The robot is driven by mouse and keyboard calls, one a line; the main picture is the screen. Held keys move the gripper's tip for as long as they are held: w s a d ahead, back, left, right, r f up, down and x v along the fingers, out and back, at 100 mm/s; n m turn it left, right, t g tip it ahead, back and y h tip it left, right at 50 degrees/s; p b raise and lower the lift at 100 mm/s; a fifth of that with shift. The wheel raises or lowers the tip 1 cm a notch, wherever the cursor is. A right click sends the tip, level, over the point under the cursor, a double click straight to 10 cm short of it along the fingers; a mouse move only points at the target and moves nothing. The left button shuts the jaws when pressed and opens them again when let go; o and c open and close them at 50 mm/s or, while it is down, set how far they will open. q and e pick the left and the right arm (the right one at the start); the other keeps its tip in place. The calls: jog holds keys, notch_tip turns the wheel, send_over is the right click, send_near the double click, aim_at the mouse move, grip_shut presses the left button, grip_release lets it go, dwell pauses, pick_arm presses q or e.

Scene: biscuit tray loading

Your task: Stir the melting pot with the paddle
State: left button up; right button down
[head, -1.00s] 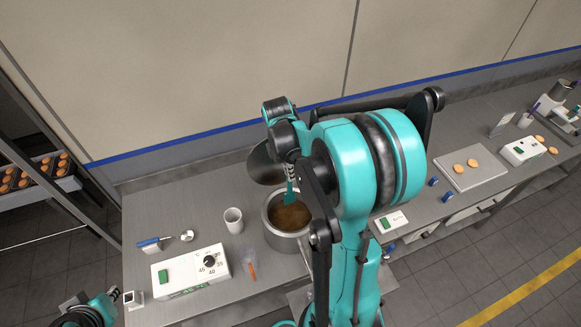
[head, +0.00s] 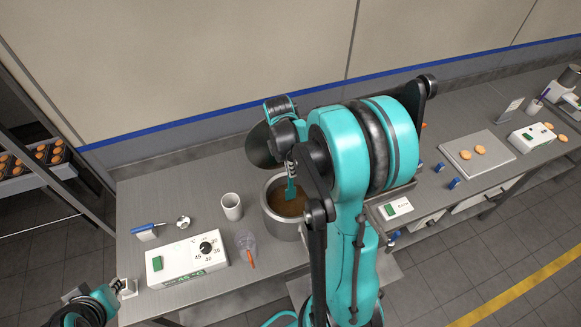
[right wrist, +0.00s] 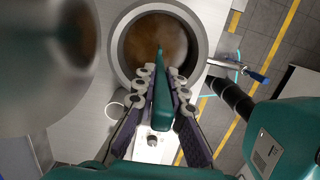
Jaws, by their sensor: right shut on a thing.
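The melting pot (head: 283,231) is a grey metal pot with brown liquid, standing on the steel bench; it also shows in the right wrist view (right wrist: 203,44). The teal paddle (right wrist: 162,88) is between the fingers of my right gripper (right wrist: 162,82), which is shut on it. The paddle's far end reaches over the brown liquid; whether it dips in is unclear. In the head view the paddle (head: 291,188) shows at the pot's opening, and my right arm hides part of the pot's right side. My left gripper (head: 128,289) is at the bench's lower left corner, away from the pot; its fingers are too small to read.
A white cup (head: 232,207) stands left of the pot. A white control box (head: 187,261) with a dial is in front of it. A clear item with an orange handle (head: 251,264) lies beside the pot. A board with biscuits (head: 493,158) is on the right bench.

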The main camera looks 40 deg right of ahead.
aim_at(290, 179)
jog(key=shift+f+b, duration=2.7)
jog(key=shift+f, duration=0.55)
jog(key=shift+w, duration=0.1)
